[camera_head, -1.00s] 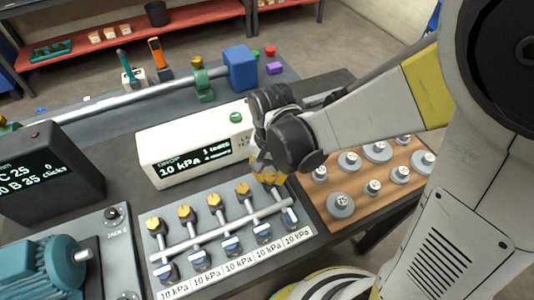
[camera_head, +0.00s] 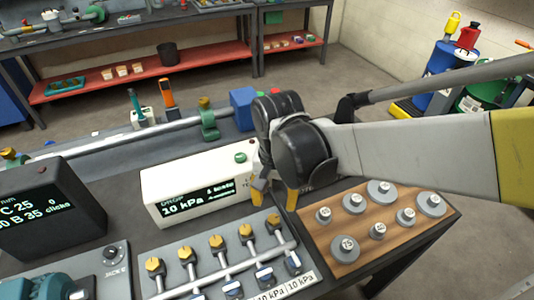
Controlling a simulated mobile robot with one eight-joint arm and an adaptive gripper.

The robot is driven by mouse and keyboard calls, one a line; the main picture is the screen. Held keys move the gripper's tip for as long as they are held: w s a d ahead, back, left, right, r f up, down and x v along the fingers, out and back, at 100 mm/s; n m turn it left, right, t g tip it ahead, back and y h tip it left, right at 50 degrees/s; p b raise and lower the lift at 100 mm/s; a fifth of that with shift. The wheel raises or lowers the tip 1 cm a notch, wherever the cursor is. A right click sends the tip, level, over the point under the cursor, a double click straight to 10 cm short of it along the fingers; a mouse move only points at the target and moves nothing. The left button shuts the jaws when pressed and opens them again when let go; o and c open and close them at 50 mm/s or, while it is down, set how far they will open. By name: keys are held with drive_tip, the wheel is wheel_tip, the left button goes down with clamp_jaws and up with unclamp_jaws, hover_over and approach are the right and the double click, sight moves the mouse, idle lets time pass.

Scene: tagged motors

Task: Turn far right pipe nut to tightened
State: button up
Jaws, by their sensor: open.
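The manifold panel (camera_head: 212,283) holds a row of several brass hex nuts on short grey pipes. The far right pipe nut (camera_head: 274,222) is at the row's right end. Its turned angle is too small to judge. My gripper (camera_head: 275,196) is open, with its two yellow fingertips spread just above and behind that nut. I see no contact with the nut, and nothing shows between the fingers. Blue-and-white fittings stand in front, one below the far right nut (camera_head: 293,263).
A white box (camera_head: 165,190) with a display reading 10 kPa stands close behind the row, left of my gripper. A wooden board (camera_head: 335,222) with several grey weights lies to the right. A dark display box (camera_head: 50,215) is at left.

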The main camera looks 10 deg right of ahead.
wheel_tip(320, 180, up, 4)
drive_tip(key=shift+r, duration=0.1)
idle(0.5)
drive_tip(key=s+d+r+n+t, duration=0.2)
drive_tip(key=d+t, duration=0.1)
drive_tip(key=d, duration=0.2)
drive_tip(key=s+d+r+n+t, duration=0.1)
drive_tip(key=d+r+t, duration=0.1)
drive_tip(key=d+t, duration=0.2)
drive_tip(key=d, duration=0.2)
drive_tip(key=shift+s+d+n, duration=0.3)
drive_tip(key=shift+s+n, duration=0.1)
drive_tip(key=shift+f, duration=0.1)
drive_tip(key=shift+c, duration=0.6)
idle(0.7)
